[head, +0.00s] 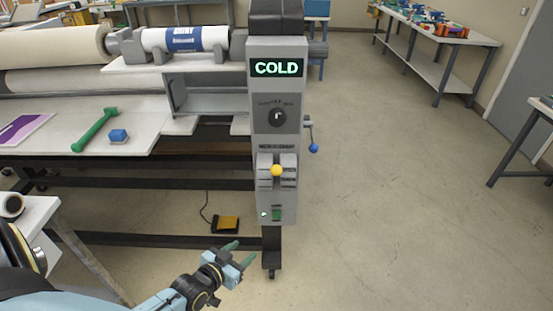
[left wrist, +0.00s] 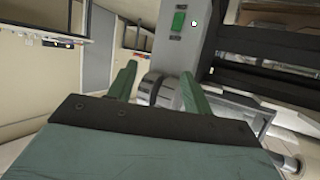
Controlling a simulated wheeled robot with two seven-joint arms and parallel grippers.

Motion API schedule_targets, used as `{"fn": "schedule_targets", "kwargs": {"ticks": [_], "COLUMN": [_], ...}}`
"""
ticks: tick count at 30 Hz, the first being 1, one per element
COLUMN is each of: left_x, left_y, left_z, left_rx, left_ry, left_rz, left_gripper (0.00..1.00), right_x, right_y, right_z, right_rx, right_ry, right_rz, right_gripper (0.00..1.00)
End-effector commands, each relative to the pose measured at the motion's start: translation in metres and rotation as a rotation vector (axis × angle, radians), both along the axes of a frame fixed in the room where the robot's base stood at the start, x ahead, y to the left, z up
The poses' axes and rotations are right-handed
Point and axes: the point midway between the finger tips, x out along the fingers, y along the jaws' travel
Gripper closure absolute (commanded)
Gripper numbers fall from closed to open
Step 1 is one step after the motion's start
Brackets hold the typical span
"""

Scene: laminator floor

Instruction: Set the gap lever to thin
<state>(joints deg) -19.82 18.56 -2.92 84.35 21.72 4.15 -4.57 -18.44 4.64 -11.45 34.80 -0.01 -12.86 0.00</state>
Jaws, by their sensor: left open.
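The gap lever (head: 277,170) has a yellow ball knob and sits in a slotted plate on the front of the grey control column (head: 262,140). The knob is about mid-height on the plate, and the labels beside it are too small to read. My left gripper (head: 241,254) is open and empty, below and left of the lever, near the column's foot. In the left wrist view its two green fingers (left wrist: 158,78) are spread below the green switch (left wrist: 180,21) on the column. The lever is not in that view. My right gripper is not in view.
The column has a display reading COLD (head: 277,68), a dial (head: 277,117) and a blue-knobbed crank (head: 313,148) on its right. A table (head: 60,140) with a green tool (head: 95,130) is left. A yellow pedal (head: 225,224) lies on the floor. Floor at right is clear.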

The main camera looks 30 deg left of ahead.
Motion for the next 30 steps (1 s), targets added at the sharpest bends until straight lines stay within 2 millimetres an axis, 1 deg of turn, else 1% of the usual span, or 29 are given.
{"fn": "schedule_targets", "kwargs": {"ticks": [1, 3, 6, 9, 12, 14, 17, 24, 30], "left_x": [0.015, 0.029, 0.04, 0.044, 0.049, 0.055, 0.068, 0.113, 0.148], "left_y": [0.002, 0.003, 0.003, 0.002, 0.001, 0.001, 0.0, -0.003, -0.005], "left_z": [0.049, 0.098, 0.148, 0.175, 0.184, 0.185, 0.184, 0.184, 0.183], "left_rx": [-0.009, -0.022, -0.037, -0.047, -0.051, -0.052, -0.053, -0.051, -0.052], "left_ry": [-0.095, -0.199, -0.306, -0.364, -0.384, -0.387, -0.386, -0.386, -0.383], "left_rz": [-0.008, -0.016, -0.028, -0.036, -0.038, -0.038, -0.037, -0.037, -0.038], "left_gripper": [0.5, 0.5, 0.5, 0.5, 0.5, 0.5, 0.5, 0.5, 0.5], "right_x": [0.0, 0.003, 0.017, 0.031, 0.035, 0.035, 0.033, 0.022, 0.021], "right_y": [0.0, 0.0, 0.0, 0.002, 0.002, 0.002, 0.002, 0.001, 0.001], "right_z": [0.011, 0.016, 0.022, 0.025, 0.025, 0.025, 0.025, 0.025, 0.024], "right_rx": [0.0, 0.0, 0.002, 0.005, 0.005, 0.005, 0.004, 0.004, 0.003], "right_ry": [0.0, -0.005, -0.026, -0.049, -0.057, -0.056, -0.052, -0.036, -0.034], "right_rz": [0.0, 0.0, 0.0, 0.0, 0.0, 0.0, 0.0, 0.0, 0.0], "right_gripper": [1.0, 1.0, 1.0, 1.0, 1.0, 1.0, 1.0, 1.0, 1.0]}}
